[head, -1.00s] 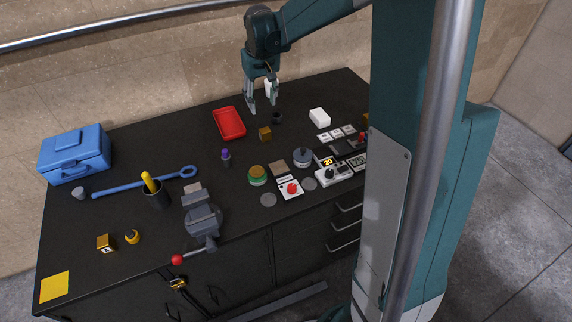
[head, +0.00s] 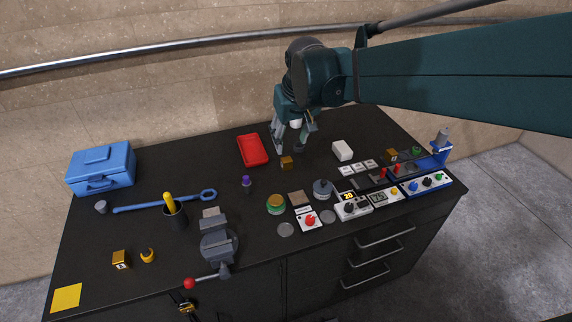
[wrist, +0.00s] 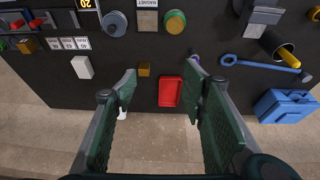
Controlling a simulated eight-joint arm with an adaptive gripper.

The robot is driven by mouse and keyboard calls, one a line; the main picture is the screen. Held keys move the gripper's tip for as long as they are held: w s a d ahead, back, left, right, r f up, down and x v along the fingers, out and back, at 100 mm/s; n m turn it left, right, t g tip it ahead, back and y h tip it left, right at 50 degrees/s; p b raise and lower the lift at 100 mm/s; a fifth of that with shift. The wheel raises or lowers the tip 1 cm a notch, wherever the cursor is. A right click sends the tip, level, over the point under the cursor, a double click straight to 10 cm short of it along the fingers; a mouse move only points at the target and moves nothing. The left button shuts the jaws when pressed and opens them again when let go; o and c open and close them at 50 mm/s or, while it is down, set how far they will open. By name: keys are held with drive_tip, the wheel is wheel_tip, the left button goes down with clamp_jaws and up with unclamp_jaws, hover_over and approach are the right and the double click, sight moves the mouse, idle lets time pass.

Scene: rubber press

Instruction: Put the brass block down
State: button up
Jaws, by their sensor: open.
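A small brass block (head: 287,162) rests on the dark bench top, just right of the red tray (head: 254,150). It also shows in the wrist view (wrist: 144,70), beside the tray and apart from it. My gripper (head: 289,149) is open, its fingers pointing down just behind the block in the head view. In the wrist view my two fingers (wrist: 162,74) are spread wide with nothing between their pads. Two other brass-coloured blocks show: one with a mark on its face (head: 121,260) at the front left, and one (head: 391,154) at the right.
A white block (head: 343,150), switches and control boxes (head: 354,208) crowd the right side. A vise (head: 218,245), a pen cup (head: 174,214), a blue wrench (head: 165,201) and a blue toolbox (head: 102,168) are at the left. A yellow square (head: 66,298) marks the front left corner.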

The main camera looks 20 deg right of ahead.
drive_tip(key=s+a+f+t, duration=0.1)
drive_tip(key=s, duration=0.9)
drive_tip(key=s+a+f+t, duration=0.1)
drive_tip(key=s+a+t, duration=0.1)
drive_tip(key=s, duration=0.9)
drive_tip(key=shift+a+f, duration=0.15)
drive_tip(key=shift+a, duration=0.15)
